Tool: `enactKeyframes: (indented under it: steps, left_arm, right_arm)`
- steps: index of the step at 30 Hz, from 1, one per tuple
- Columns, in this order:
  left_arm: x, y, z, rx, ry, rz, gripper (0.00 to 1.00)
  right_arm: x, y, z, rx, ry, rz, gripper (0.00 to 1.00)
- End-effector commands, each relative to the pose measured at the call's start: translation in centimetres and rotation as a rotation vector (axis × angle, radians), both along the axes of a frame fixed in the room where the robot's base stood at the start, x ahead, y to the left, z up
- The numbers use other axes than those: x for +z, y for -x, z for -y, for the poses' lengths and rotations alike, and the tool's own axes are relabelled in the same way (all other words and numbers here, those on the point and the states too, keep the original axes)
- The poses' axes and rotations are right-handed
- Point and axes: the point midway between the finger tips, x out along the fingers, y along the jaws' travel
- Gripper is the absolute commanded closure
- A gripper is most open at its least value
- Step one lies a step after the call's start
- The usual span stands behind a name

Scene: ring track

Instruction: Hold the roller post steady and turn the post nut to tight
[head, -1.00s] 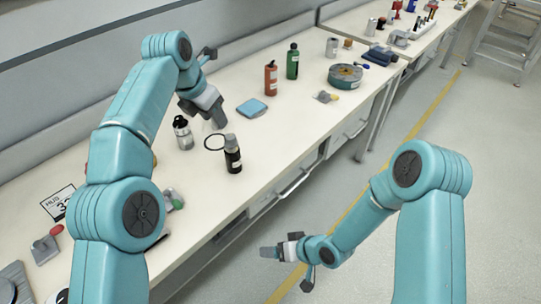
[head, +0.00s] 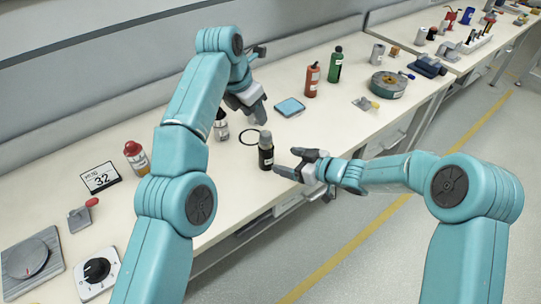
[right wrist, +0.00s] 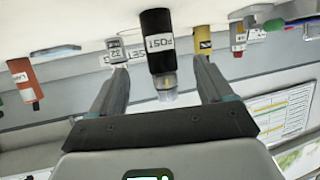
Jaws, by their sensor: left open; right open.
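The roller post (head: 266,158) is a black upright cylinder near the bench's front edge, with a grey top piece (head: 264,137) that looks like the post nut. In the right wrist view, the post (right wrist: 158,38) appears upside down with a "POST" label, its grey top (right wrist: 164,82) lying between the fingers in the picture. My right gripper (head: 287,162) is open just right of the post, with no visible contact. My left gripper (head: 246,106) is open and empty above the bench, behind and left of the post.
A thin black ring (head: 250,137) lies behind the post. A blue pad (head: 289,107), red bottle (head: 312,80) and green bottle (head: 335,65) are farther back. The floor in front is clear.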

Motion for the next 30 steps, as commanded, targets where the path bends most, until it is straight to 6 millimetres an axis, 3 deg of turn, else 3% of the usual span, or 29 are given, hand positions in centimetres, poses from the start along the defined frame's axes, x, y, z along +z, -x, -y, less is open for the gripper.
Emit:
enactKeyframes:
  steps: [6,12,26,30]
  left_arm:
    - [0.1,0.0,0.0,0.001,0.0,0.001,0.57]
    - [0.1,0.0,0.0,0.001,0.001,0.002,0.57]
    - [0.1,0.0,0.0,0.001,0.001,0.002,0.57]
    - [0.1,0.0,0.0,0.001,0.001,0.002,0.57]
  right_arm:
    - [-2.0,-2.8,-3.5,0.002,0.0,-0.001,0.2]
    - [-3.2,-4.7,-5.7,-0.001,0.0,-0.002,0.2]
    - [-3.6,-5.6,-6.7,-0.001,0.0,-0.002,0.2]
    - [-3.6,-5.6,-6.7,-0.002,0.0,-0.002,0.62]
